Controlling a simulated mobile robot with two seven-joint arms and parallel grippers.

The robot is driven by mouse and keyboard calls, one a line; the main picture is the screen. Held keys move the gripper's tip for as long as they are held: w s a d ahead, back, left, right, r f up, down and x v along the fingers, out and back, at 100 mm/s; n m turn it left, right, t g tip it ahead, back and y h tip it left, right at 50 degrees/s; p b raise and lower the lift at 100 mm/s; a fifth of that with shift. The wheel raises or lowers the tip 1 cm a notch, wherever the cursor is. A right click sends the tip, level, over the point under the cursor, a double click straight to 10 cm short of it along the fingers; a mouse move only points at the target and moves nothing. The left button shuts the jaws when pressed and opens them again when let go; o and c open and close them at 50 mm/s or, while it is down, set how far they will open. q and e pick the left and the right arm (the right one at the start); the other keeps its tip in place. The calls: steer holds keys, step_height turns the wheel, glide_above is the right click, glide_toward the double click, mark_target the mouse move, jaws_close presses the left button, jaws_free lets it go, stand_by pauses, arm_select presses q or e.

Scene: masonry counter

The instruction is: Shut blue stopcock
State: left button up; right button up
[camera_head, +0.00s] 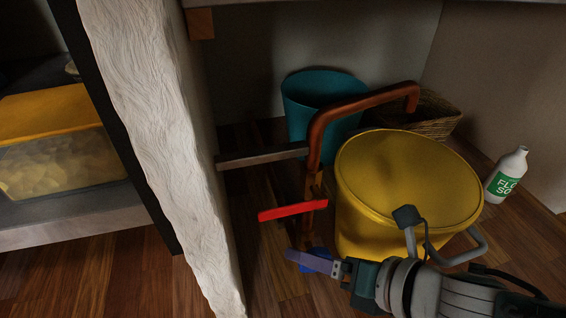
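The blue stopcock (321,251) is low on the copper pipe, left of the yellow bucket. Only small bright blue patches of it show around my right gripper's finger, so its handle angle cannot be made out. My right gripper (308,262) comes in from the lower right, with a pale violet finger lying across the stopcock in the picture. Whether it touches the stopcock is unclear. Only one finger can be made out, so the opening between the fingers is hidden. My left gripper is not in view.
A red lever (292,210) sits above on the copper pipe (350,105). A yellow bucket (400,175) stands close on the right, a teal bucket (300,95) and a wicker basket (435,120) behind, and a white bottle (508,172) far right. A rough white wall (165,130) bounds the left.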

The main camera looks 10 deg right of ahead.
steer(key=shift+o, duration=1)
steer(key=shift+s+d+r, duration=0.1)
steer(key=shift+s+r, duration=0.05)
steer(key=shift+r, duration=0.05)
steer(key=p+v, duration=0.7)
steer(key=v, duration=0.2)
steer(key=shift+s, duration=0.2)
steer(key=shift+d+r, duration=0.1)
steer(key=shift+d, duration=0.05)
